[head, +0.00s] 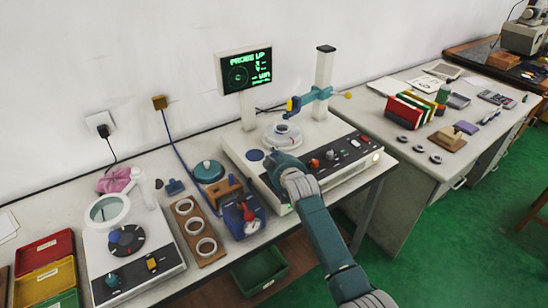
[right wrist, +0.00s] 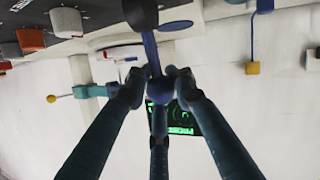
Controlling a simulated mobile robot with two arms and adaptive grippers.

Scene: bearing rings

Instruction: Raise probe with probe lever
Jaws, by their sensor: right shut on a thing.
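My right gripper (head: 281,164) is over the front left of the white measuring machine (head: 240,150). In the right wrist view, my right gripper (right wrist: 158,82) is shut on a blue lever with a ball end (right wrist: 152,50), taken as the probe lever; my gripper hides it in the head view. A teal probe arm (head: 316,95) sits on the white column (head: 325,65), with a blue and yellow probe (head: 293,104) above the round table. A ring (head: 283,128) lies on that table. The screen (head: 247,69) reads "PROBE UP" in green. My left gripper is out of view.
Red knobs (head: 315,163) stand right of my gripper on the machine's front panel. A blue box (head: 244,217) and a wooden tray of rings (head: 198,232) stand to the left. Another table with coloured folders (head: 410,108) is at the right.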

